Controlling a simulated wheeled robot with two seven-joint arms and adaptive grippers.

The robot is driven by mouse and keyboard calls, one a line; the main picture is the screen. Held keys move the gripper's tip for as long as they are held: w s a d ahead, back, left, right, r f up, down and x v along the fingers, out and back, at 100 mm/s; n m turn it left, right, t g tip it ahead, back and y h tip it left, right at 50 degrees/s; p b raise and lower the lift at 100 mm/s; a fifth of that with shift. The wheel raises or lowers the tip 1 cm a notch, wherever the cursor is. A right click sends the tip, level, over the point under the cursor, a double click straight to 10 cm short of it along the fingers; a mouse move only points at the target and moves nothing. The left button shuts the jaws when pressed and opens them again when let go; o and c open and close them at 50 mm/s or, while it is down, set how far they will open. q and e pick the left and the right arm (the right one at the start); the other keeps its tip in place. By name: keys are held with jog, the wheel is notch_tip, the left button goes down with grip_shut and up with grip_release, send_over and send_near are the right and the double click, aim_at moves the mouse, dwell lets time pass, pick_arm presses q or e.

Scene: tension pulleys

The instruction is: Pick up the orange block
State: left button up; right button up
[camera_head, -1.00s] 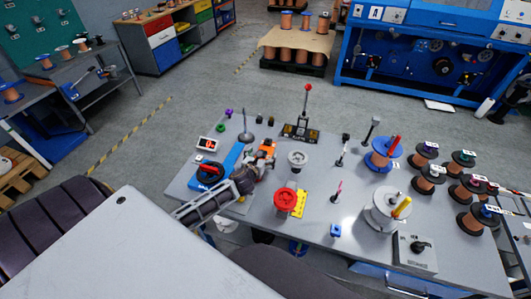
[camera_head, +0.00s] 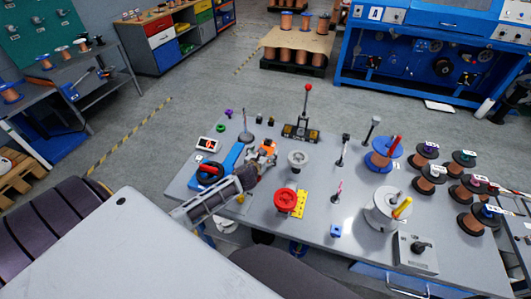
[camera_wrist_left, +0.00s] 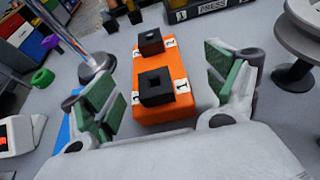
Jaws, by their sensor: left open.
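The orange block (camera_wrist_left: 165,101) lies on the grey table (camera_head: 320,225). It has black square sockets on top and white labels marked 1 and 2. In the head view the orange block (camera_head: 268,147) is partly hidden behind my left gripper (camera_head: 260,160). In the left wrist view my left gripper (camera_wrist_left: 166,95) is open, with one green-padded finger on each side of the block. Gaps show between the pads and the block's sides. My right gripper is not in view.
A metal post on a round base (camera_wrist_left: 95,75) stands close left of the block. A grey pulley (camera_head: 298,158) is to its right, and a red knob (camera_head: 286,198) is nearer. A black PRESS base (camera_head: 300,132) with a red-topped lever is behind. Copper spools (camera_head: 430,177) fill the right side.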

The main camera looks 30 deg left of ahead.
pick_arm(q)
jog(key=shift+w+a+f, duration=0.3)
jog(key=shift+w, duration=0.15)
jog(key=shift+w+a+f, duration=0.25)
jog(key=shift+w, duration=0.2)
jog(key=shift+b+x, duration=0.3)
jog(key=shift+x, duration=0.8)
jog(key=shift+c, duration=0.5)
jog(key=c, duration=1.2)
jog(key=shift+r, duration=0.1)
